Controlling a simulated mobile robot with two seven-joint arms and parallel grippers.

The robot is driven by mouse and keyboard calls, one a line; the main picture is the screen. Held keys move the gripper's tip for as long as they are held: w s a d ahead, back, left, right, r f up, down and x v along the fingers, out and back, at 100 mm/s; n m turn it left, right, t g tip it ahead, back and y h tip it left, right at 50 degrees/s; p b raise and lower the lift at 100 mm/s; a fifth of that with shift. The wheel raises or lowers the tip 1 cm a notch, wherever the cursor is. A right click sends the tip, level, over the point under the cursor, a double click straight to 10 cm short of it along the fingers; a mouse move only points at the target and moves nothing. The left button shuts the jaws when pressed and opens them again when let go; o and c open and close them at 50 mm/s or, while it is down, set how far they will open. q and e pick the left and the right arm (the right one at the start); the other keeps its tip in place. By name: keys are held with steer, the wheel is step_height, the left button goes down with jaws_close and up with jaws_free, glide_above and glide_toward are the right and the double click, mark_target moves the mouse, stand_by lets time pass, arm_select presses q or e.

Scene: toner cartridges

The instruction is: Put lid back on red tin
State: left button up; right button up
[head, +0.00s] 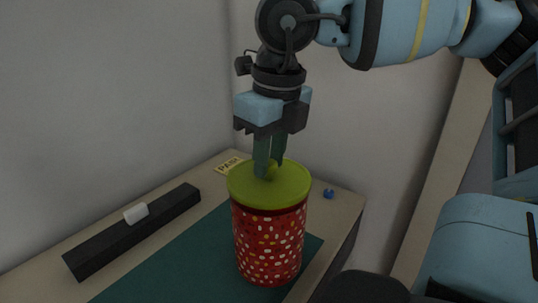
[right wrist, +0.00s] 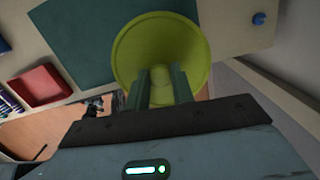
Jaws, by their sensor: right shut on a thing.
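The red tin (head: 268,245) with pale speckles stands upright on the dark green mat. The yellow-green lid (head: 245,186) is at the tin's top and covers its opening in the head view; I cannot tell whether it is fully seated. My right gripper (head: 268,172) points down from above and is shut on the lid's knob. In the right wrist view, the lid (right wrist: 160,45) lies under the fingers (right wrist: 160,85) and hides the tin. My left gripper is not in view.
A long black bar (head: 135,232) with a white piece (head: 136,213) on it lies left of the tin. A yellow card (head: 229,165) and a small blue thing (head: 328,193) lie behind. The green mat (head: 185,262) has free room. A red tray (right wrist: 40,86) shows in the wrist view.

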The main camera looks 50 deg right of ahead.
stand_by(0.3)
steer(key=o, duration=1.5)
steer(key=shift+o, duration=0.2)
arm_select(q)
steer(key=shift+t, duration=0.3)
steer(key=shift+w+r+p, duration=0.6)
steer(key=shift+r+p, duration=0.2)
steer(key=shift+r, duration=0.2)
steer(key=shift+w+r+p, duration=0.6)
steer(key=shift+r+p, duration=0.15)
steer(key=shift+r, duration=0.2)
arm_select(e)
steer(key=shift+r, duration=3.5)
jaws_close()
steer(key=shift+f, duration=0.1)
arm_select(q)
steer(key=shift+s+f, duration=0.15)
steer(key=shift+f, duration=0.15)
arm_select(e)
steer(key=shift+f, duration=0.35)
